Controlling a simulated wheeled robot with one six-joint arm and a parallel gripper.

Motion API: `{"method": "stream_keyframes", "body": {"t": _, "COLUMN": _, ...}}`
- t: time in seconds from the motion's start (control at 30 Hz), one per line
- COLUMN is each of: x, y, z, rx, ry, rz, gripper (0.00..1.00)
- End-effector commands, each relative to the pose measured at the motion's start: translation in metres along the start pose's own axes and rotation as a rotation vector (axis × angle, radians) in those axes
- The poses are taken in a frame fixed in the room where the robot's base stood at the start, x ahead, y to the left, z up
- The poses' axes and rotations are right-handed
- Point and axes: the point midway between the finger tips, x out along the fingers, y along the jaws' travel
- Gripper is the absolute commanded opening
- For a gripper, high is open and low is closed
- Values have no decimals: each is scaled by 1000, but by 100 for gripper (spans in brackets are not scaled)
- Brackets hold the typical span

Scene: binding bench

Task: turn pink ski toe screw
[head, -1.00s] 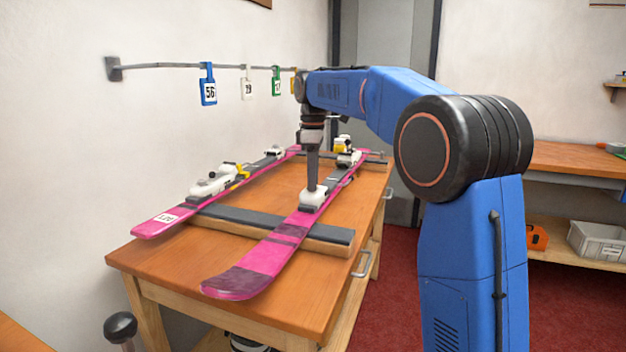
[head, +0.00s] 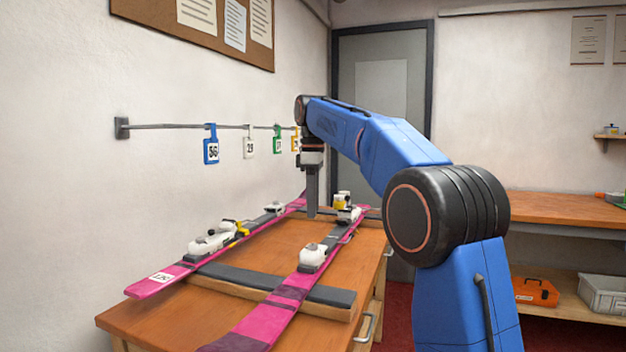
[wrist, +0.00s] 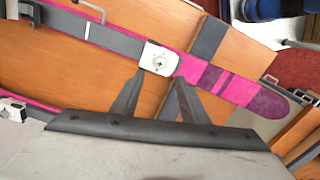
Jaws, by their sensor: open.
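Two pink skis lie on the bench across padded bars. The right pink ski (head: 270,320) carries a white toe piece (head: 312,256) with a dark screw on top. In the wrist view the toe piece (wrist: 159,58) shows its round screw (wrist: 158,61) in the middle of its top. The left pink ski (head: 158,283) has its own white binding (head: 212,242).
A dark padded bar (head: 240,278) crosses the wooden bench (head: 130,322) under the skis. Numbered tags hang from a wall rail (head: 180,126) behind. A second bench (head: 560,217) at the right has an orange case (head: 536,291) and a grey bin (head: 603,294) below.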

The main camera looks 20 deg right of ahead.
Motion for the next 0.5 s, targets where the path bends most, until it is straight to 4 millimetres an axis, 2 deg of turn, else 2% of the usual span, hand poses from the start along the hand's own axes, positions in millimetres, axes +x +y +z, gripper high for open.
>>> {"method": "stream_keyframes", "body": {"t": 0.23, "x": -42, "y": 1, "z": 0, "rx": 0, "ry": 1, "rz": 3, "gripper": 41}}
{"method": "stream_keyframes", "body": {"t": 0.5, "x": -69, "y": 0, "z": 0, "rx": 0, "ry": 1, "rz": 1, "gripper": 41}}
